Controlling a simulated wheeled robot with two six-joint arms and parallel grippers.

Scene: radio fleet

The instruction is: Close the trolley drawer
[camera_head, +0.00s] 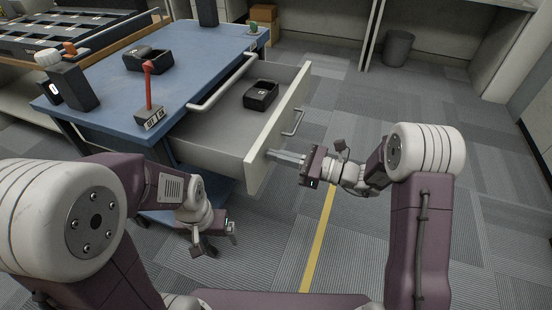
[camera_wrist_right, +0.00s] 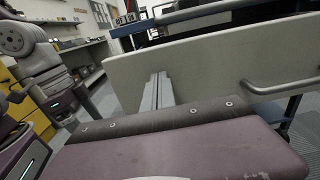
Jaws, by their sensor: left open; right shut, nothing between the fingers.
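The trolley drawer (camera_head: 215,138) is pulled out from under the blue trolley top (camera_head: 195,60). Its pale front panel (camera_head: 277,130) faces right and carries a bar handle (camera_head: 294,122). A black tray (camera_head: 261,95) lies inside the drawer. My right gripper (camera_head: 270,155) is shut and empty, with its fingertips at the near end of the front panel; I cannot tell if they touch. In the right wrist view the shut fingers (camera_wrist_right: 157,92) point at the panel (camera_wrist_right: 215,65), left of the handle (camera_wrist_right: 280,84). My left gripper (camera_head: 218,240) is open and empty, low beside the trolley.
A rail handle (camera_head: 222,82) runs along the trolley's edge. A grey bin (camera_head: 398,48) stands far back. The carpet floor at right is clear.

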